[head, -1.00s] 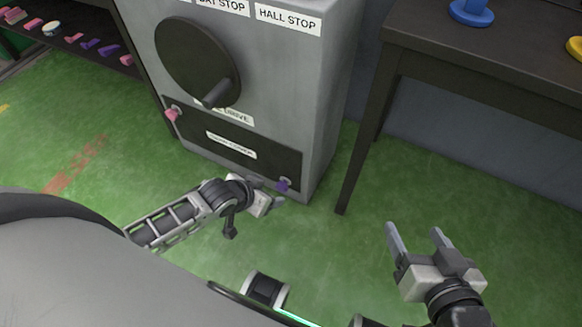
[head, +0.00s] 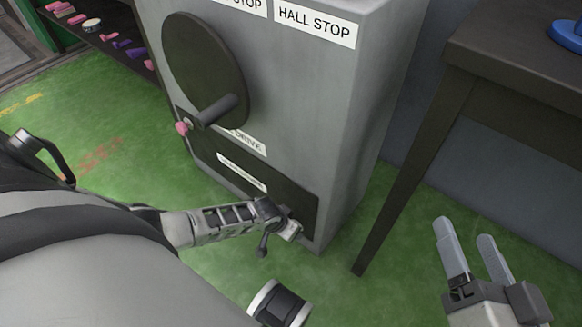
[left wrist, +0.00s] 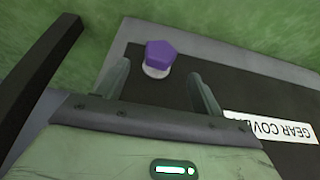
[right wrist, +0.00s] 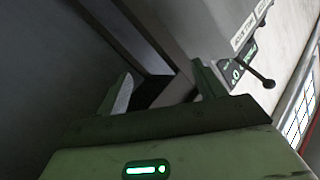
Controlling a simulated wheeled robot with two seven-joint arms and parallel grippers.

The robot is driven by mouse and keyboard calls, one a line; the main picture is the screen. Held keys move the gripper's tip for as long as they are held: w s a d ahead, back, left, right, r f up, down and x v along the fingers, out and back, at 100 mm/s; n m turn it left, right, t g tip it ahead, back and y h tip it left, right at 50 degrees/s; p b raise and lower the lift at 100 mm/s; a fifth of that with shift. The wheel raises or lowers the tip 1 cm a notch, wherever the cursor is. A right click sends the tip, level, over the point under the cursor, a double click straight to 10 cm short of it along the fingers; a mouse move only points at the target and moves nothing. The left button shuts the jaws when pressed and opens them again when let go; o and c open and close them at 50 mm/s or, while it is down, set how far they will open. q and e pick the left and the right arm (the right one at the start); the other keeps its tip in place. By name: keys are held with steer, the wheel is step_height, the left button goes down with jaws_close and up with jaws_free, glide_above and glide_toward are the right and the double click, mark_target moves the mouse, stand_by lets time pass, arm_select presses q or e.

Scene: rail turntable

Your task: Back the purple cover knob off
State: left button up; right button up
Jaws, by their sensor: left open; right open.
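The purple cover knob (left wrist: 159,54) sits on a pale round base at the edge of the dark gear cover (head: 300,195). In the left wrist view it lies just beyond and between the fingertips of my open left gripper (left wrist: 160,70), with no contact visible. In the head view my left gripper (head: 292,229) is at the cover's lower right corner and hides the knob. A pink knob (head: 182,128) is at the cover's upper left corner. My right gripper (head: 463,231) is open and empty, right of the cabinet.
The grey cabinet (head: 345,110) carries a dark disc (head: 195,60) with a protruding handle (head: 218,110) above the cover. A dark table (head: 500,60) with a blue object (head: 568,35) stands to the right. A shelf of small parts (head: 92,25) is at far left. Green floor lies between.

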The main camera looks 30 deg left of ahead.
arm_select(q)
steer(key=b+x, duration=0.2)
steer(key=x, duration=0.3)
steer(key=shift+b, duration=0.4)
steer(key=shift+f, duration=0.15)
arm_select(e)
step_height(320, 180, up, 6)
steer(key=w+n+t+y, duration=0.2)
steer(key=n+t, duration=0.2)
steer(key=shift+w+d+r, duration=0.2)
steer(key=shift+w+d, duration=0.05)
steer(key=shift+d, duration=0.15)
arm_select(q)
steer(key=c, duration=1)
arm_select(e)
steer(key=shift+f, duration=0.1)
